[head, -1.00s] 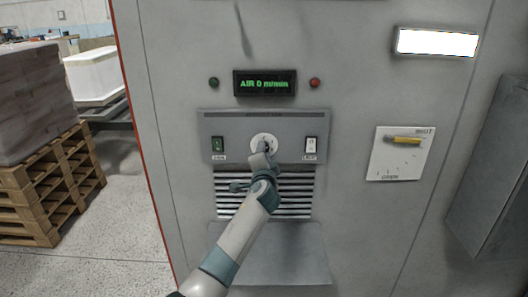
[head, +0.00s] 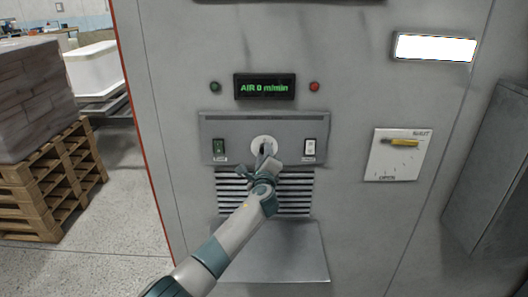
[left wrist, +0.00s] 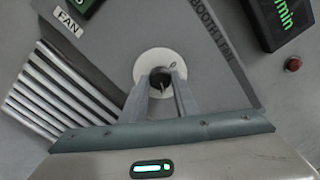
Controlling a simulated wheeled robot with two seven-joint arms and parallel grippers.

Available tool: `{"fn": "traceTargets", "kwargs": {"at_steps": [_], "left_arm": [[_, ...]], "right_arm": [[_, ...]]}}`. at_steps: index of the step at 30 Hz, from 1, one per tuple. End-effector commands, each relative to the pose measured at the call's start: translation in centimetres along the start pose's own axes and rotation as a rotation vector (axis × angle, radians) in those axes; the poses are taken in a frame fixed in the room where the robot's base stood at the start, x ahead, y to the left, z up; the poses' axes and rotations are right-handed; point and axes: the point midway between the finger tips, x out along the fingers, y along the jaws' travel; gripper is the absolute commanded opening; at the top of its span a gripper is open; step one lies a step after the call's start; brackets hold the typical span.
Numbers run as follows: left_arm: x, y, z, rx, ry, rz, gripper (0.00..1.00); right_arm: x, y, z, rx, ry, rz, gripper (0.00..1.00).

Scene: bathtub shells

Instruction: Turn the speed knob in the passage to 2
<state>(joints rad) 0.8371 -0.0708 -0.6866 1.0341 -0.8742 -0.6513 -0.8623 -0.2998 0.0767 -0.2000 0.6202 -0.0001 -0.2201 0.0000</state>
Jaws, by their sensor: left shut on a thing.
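The speed knob sits on a white round dial (head: 263,143) in the middle of the grey control panel (head: 240,125). In the left wrist view the dark knob (left wrist: 160,80) shows at the centre of its white dial (left wrist: 142,64). My left gripper (head: 264,156) is at the knob, its two fingers (left wrist: 160,92) on either side of it and shut on it. The scale marks on the dial are too small to read. The green display (head: 264,87) above reads "AIR 0 m/min". My right gripper is not in view.
A green switch (head: 219,150) and a white switch (head: 310,150) flank the dial. Vent slats (head: 290,195) and a grey shelf (head: 300,250) are below. A plate with a yellow handle (head: 398,155) is at right. Pallets (head: 50,190) stand at left.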

Motion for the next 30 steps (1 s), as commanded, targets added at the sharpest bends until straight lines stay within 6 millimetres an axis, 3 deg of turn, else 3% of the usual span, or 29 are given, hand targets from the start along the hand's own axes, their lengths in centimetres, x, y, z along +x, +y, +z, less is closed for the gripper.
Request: {"fn": "traceTargets", "kwargs": {"at_steps": [9,25,26,27,30], "left_arm": [[0.06,-0.05,0.17,0.155,-0.002,0.001,0.05],[0.05,-0.03,0.11,0.185,-0.002,0.000,0.05],[0.05,-0.03,0.11,0.185,-0.002,0.000,0.35],[0.05,-0.03,0.11,0.184,-0.002,0.000,0.44],[0.04,-0.03,0.08,0.184,-0.001,0.000,0.46]], "right_arm": [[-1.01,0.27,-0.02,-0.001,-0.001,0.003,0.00],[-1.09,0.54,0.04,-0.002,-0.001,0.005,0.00],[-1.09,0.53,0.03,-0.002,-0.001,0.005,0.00],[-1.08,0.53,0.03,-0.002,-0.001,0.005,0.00],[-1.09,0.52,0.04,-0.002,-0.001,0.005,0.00]]}}
